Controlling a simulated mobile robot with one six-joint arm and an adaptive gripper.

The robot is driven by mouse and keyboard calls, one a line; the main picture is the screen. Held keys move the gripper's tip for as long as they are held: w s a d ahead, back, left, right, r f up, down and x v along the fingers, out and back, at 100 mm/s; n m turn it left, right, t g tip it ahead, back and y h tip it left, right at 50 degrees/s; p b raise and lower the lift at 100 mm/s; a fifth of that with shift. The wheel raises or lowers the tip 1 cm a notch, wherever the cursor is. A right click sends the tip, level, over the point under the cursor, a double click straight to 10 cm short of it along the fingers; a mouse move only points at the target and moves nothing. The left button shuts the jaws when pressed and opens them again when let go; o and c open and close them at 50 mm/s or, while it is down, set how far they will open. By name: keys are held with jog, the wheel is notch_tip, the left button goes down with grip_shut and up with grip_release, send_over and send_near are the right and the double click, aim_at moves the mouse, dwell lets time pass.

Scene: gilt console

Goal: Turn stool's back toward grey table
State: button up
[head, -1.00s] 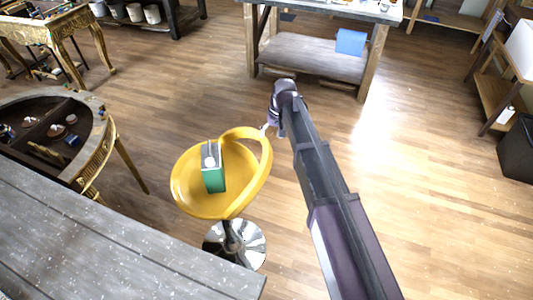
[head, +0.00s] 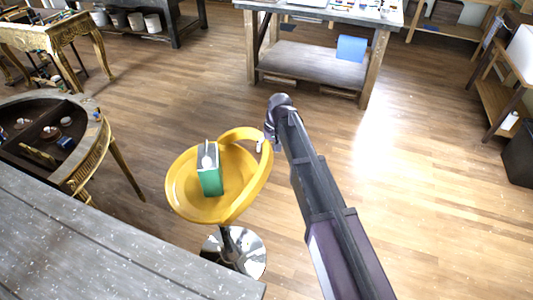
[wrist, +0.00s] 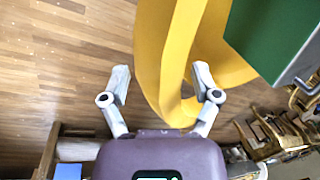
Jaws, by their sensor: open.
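The yellow stool (head: 182,188) stands on a round chrome base. Its looped back rises at the right and upper right of the seat, away from the grey table (head: 110,255) at lower left. A green box with a grey side (head: 210,180) stands on the seat. My gripper (head: 264,146) is at the outer right edge of the backrest. In the wrist view my gripper (wrist: 163,80) is open, with the yellow back band (wrist: 172,70) between and behind its fingers. I cannot tell whether they touch it. The green box (wrist: 265,35) shows at upper right.
A gilt curved console (head: 88,160) stands left of the stool, close to the grey table. A wooden workbench (head: 310,67) with a blue box (head: 351,48) on its shelf stands behind. The floor (head: 430,190) to the right is clear.

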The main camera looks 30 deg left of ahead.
jog(key=shift+f, duration=0.4)
